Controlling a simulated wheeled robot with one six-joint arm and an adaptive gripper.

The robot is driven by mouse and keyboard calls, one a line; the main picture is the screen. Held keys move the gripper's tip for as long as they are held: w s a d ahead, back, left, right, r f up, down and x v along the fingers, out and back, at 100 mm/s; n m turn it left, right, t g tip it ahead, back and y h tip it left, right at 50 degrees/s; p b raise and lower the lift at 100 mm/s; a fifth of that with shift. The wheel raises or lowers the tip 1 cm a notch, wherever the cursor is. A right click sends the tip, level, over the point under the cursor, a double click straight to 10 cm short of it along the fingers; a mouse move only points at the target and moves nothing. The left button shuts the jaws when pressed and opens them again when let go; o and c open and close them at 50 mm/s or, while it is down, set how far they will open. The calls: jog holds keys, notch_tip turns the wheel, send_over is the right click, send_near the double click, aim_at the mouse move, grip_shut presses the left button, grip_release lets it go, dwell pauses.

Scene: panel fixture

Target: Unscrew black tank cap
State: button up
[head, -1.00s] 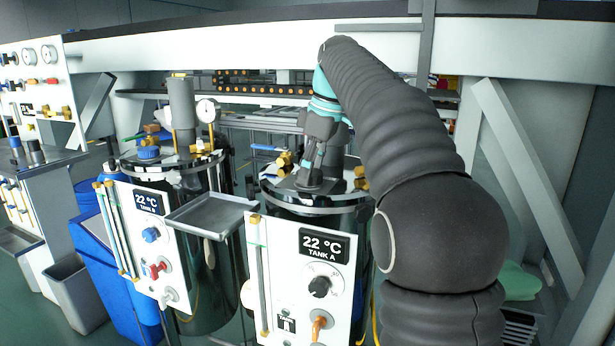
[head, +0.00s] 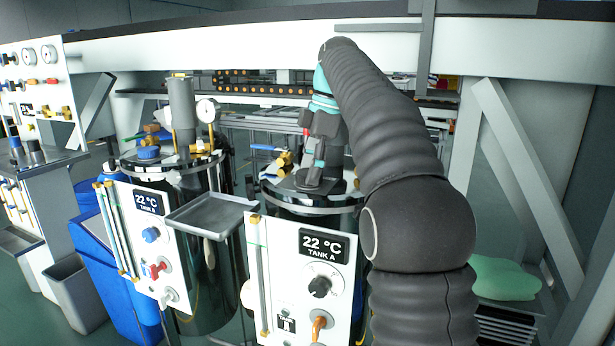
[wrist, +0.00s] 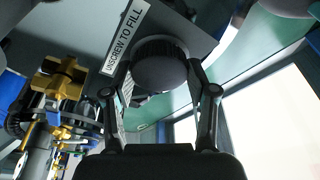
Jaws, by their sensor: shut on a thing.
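The black ribbed cap (wrist: 160,65) is round and sits by a plate with the label "UNSCREW TO FILL" (wrist: 124,36) in the wrist view. My gripper (head: 308,182) reaches down to the top of tank A (head: 297,208) in the head view. In the wrist view my gripper (wrist: 160,85) has one finger on each side of the cap, shut on it. The cap still appears seated at the plate; I cannot tell how far its thread is turned. In the head view my fingers mostly hide the cap.
Brass valve fittings (head: 283,160) stand left of my gripper on tank A's lid. Tank B (head: 205,255), with a blue cap (head: 148,152), stands to the left. An empty grey tray (head: 210,213) sits between the panels. A white beam (head: 240,48) runs behind.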

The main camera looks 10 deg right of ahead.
jog(key=shift+f, duration=0.15)
jog(key=n+g, duration=0.1)
jog(key=n, duration=0.2)
jog(key=shift+n, duration=0.3)
jog(key=o, duration=1.1)
